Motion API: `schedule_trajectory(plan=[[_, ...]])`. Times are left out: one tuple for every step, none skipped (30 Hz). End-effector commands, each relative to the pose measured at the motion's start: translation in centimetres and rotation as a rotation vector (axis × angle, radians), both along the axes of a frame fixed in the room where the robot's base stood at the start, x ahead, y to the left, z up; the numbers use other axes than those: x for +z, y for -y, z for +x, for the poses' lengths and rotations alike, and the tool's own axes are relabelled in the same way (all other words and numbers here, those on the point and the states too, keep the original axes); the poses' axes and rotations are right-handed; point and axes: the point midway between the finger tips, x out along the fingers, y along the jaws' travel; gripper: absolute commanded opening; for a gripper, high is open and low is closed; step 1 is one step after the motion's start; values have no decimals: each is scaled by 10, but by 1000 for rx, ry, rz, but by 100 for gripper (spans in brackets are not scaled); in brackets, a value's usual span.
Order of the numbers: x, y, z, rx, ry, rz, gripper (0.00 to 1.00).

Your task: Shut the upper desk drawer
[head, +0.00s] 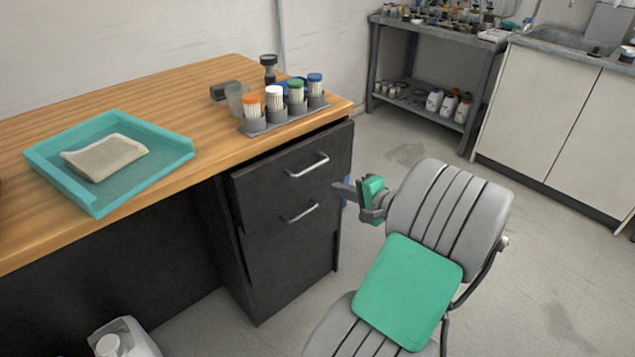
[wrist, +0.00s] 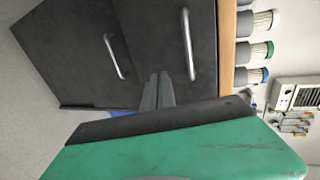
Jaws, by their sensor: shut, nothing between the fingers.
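The desk's upper drawer (head: 262,186) has a dark front and a silver bar handle (head: 307,165). Its front stands a little forward of the cabinet, so it is slightly open. In the wrist view the upper drawer (wrist: 207,45) lies beside the wooden desktop edge, with its handle (wrist: 188,44) upright in the picture. My gripper (head: 340,190) is shut and empty, at the right side of the drawer fronts in the head view. In the wrist view its fingers (wrist: 157,88) point at the upper drawer's lower part. I cannot tell whether they touch it.
The lower drawer (head: 285,255) with its own handle (head: 299,212) sits below. The wooden desktop (head: 160,95) holds a teal tray (head: 105,195) and a rack of capped containers (head: 285,115). A shelf unit (head: 415,100) and white cabinets (head: 545,120) stand behind at the right.

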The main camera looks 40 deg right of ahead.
Motion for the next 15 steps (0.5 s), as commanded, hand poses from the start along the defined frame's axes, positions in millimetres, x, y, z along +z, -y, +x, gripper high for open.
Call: schedule_trajectory(plan=[[-7, -2, 12, 6, -1, -1, 0], [-9, -2, 18, 7, 0, -1, 0], [-12, -3, 27, 7, -2, -1, 0], [-14, -3, 33, 6, 0, -2, 0], [-16, -3, 40, 7, -1, -3, 0], [-18, -3, 48, 6, -1, -2, 0], [-20, -3, 54, 6, -1, -2, 0], [-20, -4, 60, 6, -2, -3, 0], [-19, -3, 67, 6, -1, -5, 0], [-19, -4, 72, 6, 0, -5, 0], [-19, -3, 76, 4, -1, -4, 0], [-19, -3, 81, 4, -2, -4, 0], [-18, -4, 85, 4, -2, -4, 0], [-18, -3, 87, 4, -2, -3, 0], [-18, -3, 89, 3, -2, -2, 0]])
